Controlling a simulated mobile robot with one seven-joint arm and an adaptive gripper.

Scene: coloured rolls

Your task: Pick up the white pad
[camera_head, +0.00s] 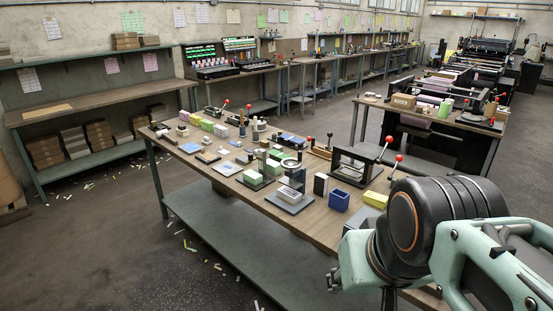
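A whitish flat block (289,194) lies on a dark grey plate near the front edge of the middle workbench (330,237). A small white piece (184,116) lies at the bench's far left end. At this size I cannot tell which of these is the white pad. My arm fills the lower right and covers the near right end of the bench. My gripper's fingers do not show.
Green blocks (252,177), a blue open box (339,201), a yellow block (375,199) and a black lever press (356,166) crowd the bench. Shelves (90,110) stand at left, another bench (432,117) behind right. The floor at left is mostly clear, with paper scraps.

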